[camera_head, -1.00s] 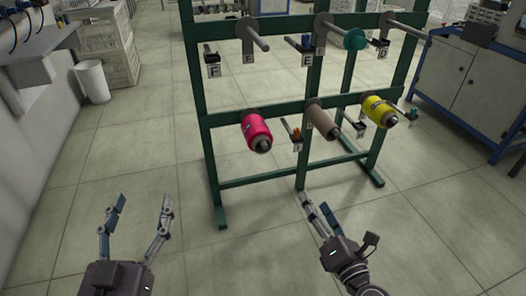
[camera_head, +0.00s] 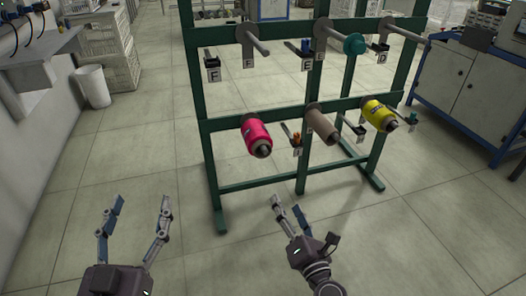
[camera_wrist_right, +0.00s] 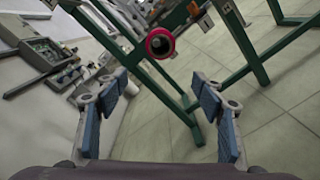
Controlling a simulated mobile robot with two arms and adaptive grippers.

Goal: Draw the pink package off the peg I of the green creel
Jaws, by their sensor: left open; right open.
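The pink package (camera_head: 257,137) sits on a peg at the lower left of the green creel (camera_head: 208,150), its end facing me. In the right wrist view the pink package (camera_wrist_right: 160,43) shows end-on, beyond and above the gap between the fingers. My right gripper (camera_head: 285,203) is open and empty, below and in front of the creel, apart from the package. Its open fingers also show in the right wrist view (camera_wrist_right: 160,100). My left gripper (camera_head: 138,205) is open and empty over the floor, left of the creel. The pink package's peg letter is not readable.
A brown bare tube (camera_head: 322,126) and a yellow package (camera_head: 379,114) sit on lower pegs to the right. A teal package (camera_head: 355,44) is on an upper peg. A blue-grey cabinet (camera_head: 462,85) stands right; a white bin (camera_head: 93,86) stands left. The front floor is clear.

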